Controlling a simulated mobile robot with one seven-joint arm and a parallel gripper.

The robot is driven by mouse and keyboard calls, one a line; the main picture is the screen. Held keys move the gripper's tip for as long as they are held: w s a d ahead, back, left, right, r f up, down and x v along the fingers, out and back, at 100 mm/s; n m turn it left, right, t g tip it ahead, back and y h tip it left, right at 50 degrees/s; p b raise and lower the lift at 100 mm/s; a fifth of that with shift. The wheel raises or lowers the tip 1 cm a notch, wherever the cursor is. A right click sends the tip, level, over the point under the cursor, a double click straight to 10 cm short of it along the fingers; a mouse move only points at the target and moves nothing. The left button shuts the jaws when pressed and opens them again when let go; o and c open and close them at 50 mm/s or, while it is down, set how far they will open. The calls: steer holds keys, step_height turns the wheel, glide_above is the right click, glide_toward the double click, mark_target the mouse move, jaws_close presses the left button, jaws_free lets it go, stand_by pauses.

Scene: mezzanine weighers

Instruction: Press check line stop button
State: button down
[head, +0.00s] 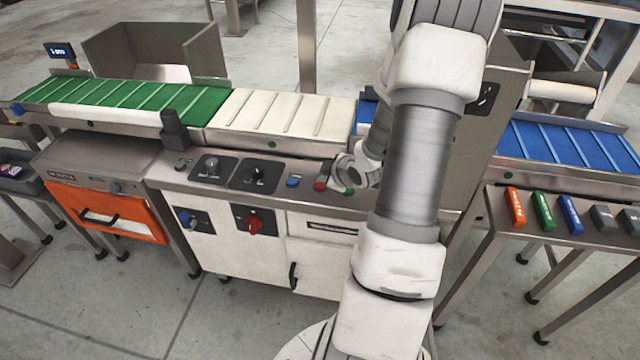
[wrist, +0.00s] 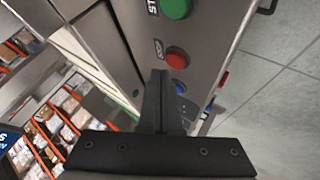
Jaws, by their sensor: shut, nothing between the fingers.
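A red round button (head: 320,186) sits on the sloped grey control strip (head: 268,178) in the middle of the machine. In the wrist view the red button (wrist: 177,58) has a small label beside it that seems to read STOP. My gripper (wrist: 160,76) is shut and empty. Its fingertips appear just beside the red button; I cannot tell whether they touch it. In the head view my wrist is just right of the red button and the fingers are hard to make out.
A green button (wrist: 175,8) and a blue button (wrist: 180,88) flank the red one. Black knob panels (head: 261,174) lie further left, with a red rotary switch (head: 254,224) below. Green, cream and blue conveyors run behind. A side table (head: 490,222) holds coloured blocks.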

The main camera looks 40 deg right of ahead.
steer(key=shift+r+p, duration=2.2)
steer(key=shift+r, duration=0.4)
steer(key=shift+f, duration=0.1)
